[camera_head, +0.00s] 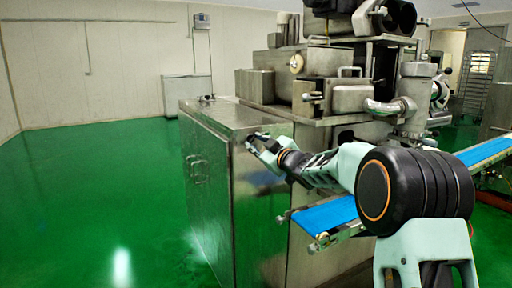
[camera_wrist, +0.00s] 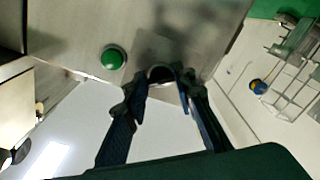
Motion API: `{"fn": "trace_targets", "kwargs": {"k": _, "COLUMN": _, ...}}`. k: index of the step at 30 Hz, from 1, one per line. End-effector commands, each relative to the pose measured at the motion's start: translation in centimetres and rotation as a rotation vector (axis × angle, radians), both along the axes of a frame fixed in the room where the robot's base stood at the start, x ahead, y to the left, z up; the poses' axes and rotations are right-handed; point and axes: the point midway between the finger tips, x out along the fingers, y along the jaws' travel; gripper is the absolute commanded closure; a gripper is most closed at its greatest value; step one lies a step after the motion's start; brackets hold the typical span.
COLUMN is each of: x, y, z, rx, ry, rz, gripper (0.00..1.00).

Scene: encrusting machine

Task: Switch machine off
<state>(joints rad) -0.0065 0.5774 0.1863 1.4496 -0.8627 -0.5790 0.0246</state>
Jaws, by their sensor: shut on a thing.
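The encrusting machine (camera_head: 215,175) is a large metal unit with a box-like cabinet in front. In the head view my gripper (camera_head: 257,142) is at the upper edge of the cabinet, and the arm hides the part behind it. In the wrist view my gripper (camera_wrist: 160,80) has its two fingertips on either side of a dark round knob (camera_wrist: 160,73) on a grey metal panel (camera_wrist: 75,25), shut on it. The knob's marking cannot be read. A round green button (camera_wrist: 113,58) sits on the same panel, left of the knob and apart from the fingers.
A blue conveyor belt (camera_head: 330,214) sticks out of the machine below my arm, and another blue belt (camera_head: 483,152) runs at the right. The green floor (camera_head: 90,190) left of the machine is clear. A wall box (camera_head: 202,21) hangs at the back.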

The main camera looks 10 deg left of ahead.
Motion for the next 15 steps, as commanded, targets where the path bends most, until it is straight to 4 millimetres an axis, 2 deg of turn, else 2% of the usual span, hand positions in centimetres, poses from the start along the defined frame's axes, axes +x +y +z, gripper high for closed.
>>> {"fn": "trace_targets", "kwargs": {"k": 15, "x": 0.01, "y": 0.01, "z": 0.05, "rx": -0.065, "ry": -0.043, "rz": 0.001, "gripper": 1.0}}
